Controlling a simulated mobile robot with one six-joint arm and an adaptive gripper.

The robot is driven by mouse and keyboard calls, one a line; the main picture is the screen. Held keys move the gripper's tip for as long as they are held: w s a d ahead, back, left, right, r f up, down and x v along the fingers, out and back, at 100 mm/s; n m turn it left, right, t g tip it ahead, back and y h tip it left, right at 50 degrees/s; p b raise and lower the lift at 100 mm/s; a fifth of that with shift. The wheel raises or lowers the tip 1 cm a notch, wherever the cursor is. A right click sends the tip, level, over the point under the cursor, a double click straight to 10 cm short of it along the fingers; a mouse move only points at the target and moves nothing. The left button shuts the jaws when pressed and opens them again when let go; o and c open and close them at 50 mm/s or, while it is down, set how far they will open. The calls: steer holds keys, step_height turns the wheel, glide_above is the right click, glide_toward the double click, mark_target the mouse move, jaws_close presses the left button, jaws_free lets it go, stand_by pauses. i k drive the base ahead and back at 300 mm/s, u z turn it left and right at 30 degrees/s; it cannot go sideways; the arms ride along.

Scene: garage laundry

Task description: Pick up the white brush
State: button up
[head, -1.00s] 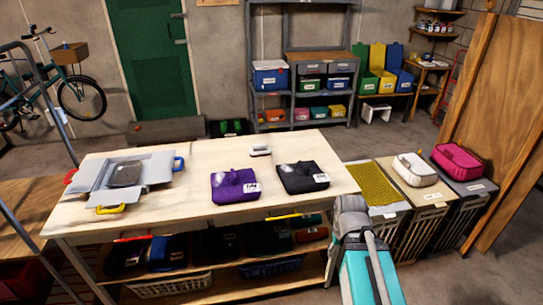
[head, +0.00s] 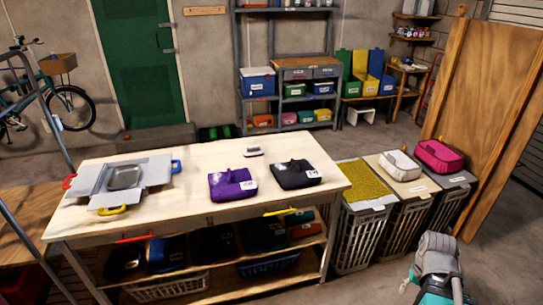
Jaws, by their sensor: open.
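A small white item with a dark underside (head: 254,151), which looks like the white brush, lies near the back edge of the pale wooden worktable (head: 205,150). It is too small to make out bristles or a handle. It lies behind and between a purple bag (head: 232,185) and a black bag (head: 296,175), apart from both. Part of my grey and teal arm shows at the lower right, beyond the table's right end and far from the white item. My gripper's fingers do not show.
A grey tray-like item (head: 97,184) with coloured handles lies on the table's left. Lidded bins, one yellow-topped (head: 362,182), stand right of the table, with a white bag (head: 399,163) and a pink bag (head: 439,155) on top. The tabletop around the white item is clear.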

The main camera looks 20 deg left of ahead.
mark_target(252, 151)
steer(key=z, duration=0.4)
steer(key=k, duration=0.5)
steer(key=z, duration=0.25)
steer(key=i, duration=0.65)
steer(key=u, duration=0.45)
steer(key=i, duration=1)
steer(key=u, duration=0.65)
steer(key=i, duration=0.85)
steer(key=u, duration=0.55)
steer(key=i, duration=0.65)
steer(key=u, duration=0.2)
